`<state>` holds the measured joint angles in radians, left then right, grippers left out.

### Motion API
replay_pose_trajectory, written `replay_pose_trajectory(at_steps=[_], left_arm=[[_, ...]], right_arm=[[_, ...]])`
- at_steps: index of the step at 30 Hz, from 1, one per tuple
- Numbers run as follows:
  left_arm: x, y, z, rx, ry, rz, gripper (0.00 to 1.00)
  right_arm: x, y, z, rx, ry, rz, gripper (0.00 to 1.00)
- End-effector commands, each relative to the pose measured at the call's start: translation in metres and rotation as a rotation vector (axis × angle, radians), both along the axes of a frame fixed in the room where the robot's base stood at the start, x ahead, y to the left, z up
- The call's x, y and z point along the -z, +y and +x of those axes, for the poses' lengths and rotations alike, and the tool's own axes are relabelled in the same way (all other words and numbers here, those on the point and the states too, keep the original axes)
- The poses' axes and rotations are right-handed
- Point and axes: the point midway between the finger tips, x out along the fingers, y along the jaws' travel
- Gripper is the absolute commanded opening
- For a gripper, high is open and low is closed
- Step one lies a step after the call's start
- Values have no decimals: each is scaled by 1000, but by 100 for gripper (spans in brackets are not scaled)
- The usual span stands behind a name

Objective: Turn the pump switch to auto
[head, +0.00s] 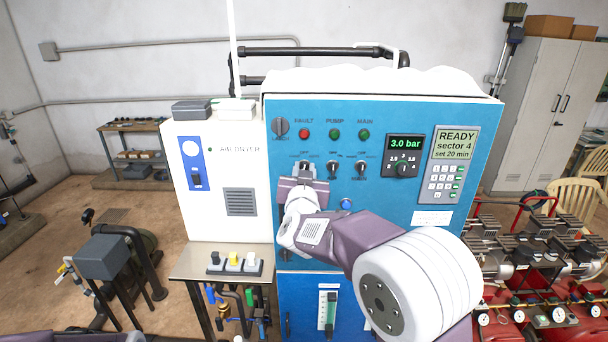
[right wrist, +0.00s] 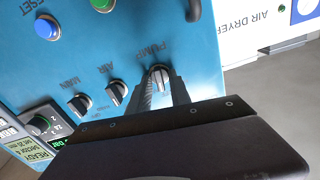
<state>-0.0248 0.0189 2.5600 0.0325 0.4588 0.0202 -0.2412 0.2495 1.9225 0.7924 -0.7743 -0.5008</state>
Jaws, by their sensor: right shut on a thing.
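The blue control panel (head: 400,222) stands upright in front of me with a row of three small selector switches. My right gripper (head: 305,177) is at the leftmost one, the pump switch (head: 305,166). In the right wrist view the panel is turned over, and the word PUMP reads beside this switch (right wrist: 160,76). The two dark fingers of my right gripper (right wrist: 162,94) are closed on either side of its knob. The light pointer of the knob shows between them. I cannot read which position it is set to. My left gripper is not in view.
The AIR switch (right wrist: 116,91) and MAIN switch (right wrist: 81,103) sit close beside the pump switch. A pressure display (head: 405,143) and a keypad unit (head: 450,160) are on the right. The white air dryer cabinet (head: 221,215) adjoins the panel on the left.

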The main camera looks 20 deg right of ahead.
Motion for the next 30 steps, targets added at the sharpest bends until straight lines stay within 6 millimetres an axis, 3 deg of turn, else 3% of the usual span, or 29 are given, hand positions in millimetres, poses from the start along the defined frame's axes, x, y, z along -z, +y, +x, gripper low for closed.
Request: replay_pose_trajectory(at_steps=[15, 30], left_arm=[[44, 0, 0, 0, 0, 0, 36], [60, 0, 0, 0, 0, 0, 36]], right_arm=[[5, -1, 0, -1, -117, 409, 0], [3, -2, -1, 0, -178, 628, 0]])
